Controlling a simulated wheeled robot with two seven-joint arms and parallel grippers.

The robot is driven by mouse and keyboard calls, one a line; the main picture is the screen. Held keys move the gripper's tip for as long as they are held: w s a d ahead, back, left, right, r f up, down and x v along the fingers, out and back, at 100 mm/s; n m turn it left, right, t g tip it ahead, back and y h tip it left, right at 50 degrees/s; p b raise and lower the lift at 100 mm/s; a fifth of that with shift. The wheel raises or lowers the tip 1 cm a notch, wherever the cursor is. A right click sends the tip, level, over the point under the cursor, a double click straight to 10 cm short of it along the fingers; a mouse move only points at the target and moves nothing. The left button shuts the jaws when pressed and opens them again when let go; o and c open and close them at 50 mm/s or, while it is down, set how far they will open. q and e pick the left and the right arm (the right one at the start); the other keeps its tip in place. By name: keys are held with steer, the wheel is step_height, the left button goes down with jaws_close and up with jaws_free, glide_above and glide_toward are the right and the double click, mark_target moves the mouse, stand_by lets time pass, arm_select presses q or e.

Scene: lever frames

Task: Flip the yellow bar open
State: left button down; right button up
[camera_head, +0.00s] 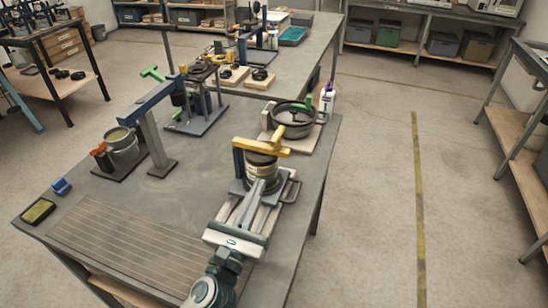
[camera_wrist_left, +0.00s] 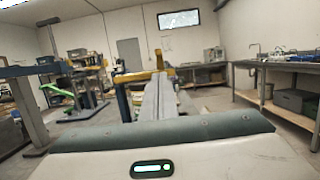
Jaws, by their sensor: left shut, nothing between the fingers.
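The yellow bar (camera_head: 262,146) lies across the top of a frame with a blue upright, over a can-like round body (camera_head: 262,168) on the right side of the table. It runs roughly level, its right end at a short upright yellow piece. My left gripper (camera_head: 260,184) is shut and empty, just in front of the round body; whether it touches cannot be told. In the left wrist view the yellow bar (camera_wrist_left: 133,77) shows beyond the shut fingers (camera_wrist_left: 160,85), which hide part of it. My right gripper is not in view.
A black pot (camera_head: 293,120) on a board stands behind the bar's frame. A blue-topped grey post (camera_head: 155,135) and a metal bucket (camera_head: 122,145) stand to the left. The table's (camera_head: 205,190) middle is bare; its right edge is close to my gripper.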

arm_select(q)
steer(key=shift+s+r, duration=0.1)
steer(key=shift+s, duration=0.05)
steer(key=p+x, duration=0.3)
steer(key=x, duration=0.7)
steer(key=shift+a+r, duration=0.1)
steer(key=shift+r, duration=0.05)
stand_by(0.6)
